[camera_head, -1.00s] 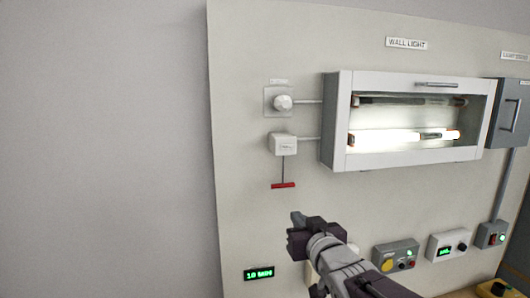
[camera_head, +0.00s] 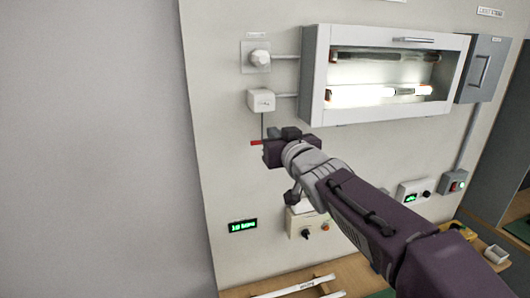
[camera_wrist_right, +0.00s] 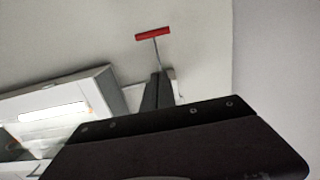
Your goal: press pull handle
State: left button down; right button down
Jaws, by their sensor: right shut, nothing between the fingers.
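The pull handle is a red bar (camera_head: 256,143) on a thin cord under a small white switch box (camera_head: 261,101) on the wall panel. In the head view my right gripper (camera_head: 272,148) is at the handle and hides most of it. In the right wrist view the red bar (camera_wrist_right: 152,34) shows whole, with its cord running toward the shut fingers (camera_wrist_right: 158,92). The bar is outside the fingers and nothing is held. Whether a finger touches the cord cannot be told. My left gripper is not in view.
A wall light case (camera_head: 390,72) with a lit lower tube is right of the switch box. A round knob (camera_head: 259,57) is above the box. A green display (camera_head: 243,226) and a control box (camera_head: 308,222) are below. Blank wall lies left.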

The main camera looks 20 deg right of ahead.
jog(key=w+f+p, duration=0.1)
jog(key=w+f, duration=0.3)
jog(key=w, duration=0.4)
jog(key=shift+f+p, duration=0.2)
jog(key=shift+p, duration=0.2)
